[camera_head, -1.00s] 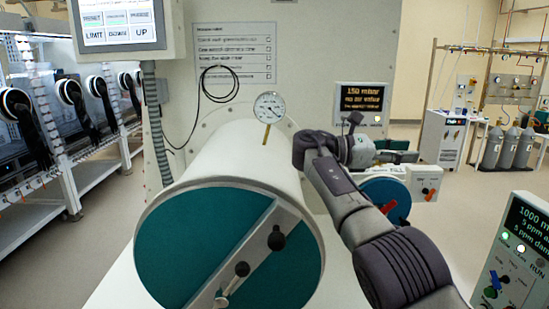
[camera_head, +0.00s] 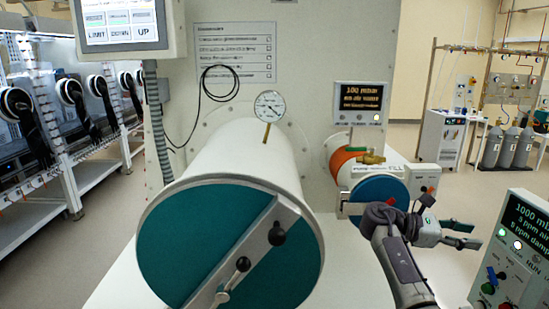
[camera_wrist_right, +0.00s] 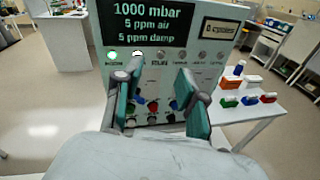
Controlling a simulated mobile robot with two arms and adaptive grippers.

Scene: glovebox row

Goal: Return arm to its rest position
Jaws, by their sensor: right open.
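My right gripper (camera_head: 466,234) is at the lower right of the head view, in front of the small blue-ended chamber and left of the right-hand control panel. Its two fingers are spread apart, with nothing between them. In the right wrist view the teal finger pads (camera_wrist_right: 158,105) stand open before the panel's lower knobs. They look apart from the panel, though the exact gap is hard to tell. My right arm comes up from the bottom edge, bent at the wrist. My left gripper is not in view.
The control panel (camera_head: 518,250) reading 1000 mbar stands close to the right gripper. The large white cylinder (camera_head: 240,160) with a teal door fills the middle. The small chamber (camera_head: 380,190) has a brass valve (camera_head: 372,158). A white side table (camera_wrist_right: 245,105) holds small coloured items.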

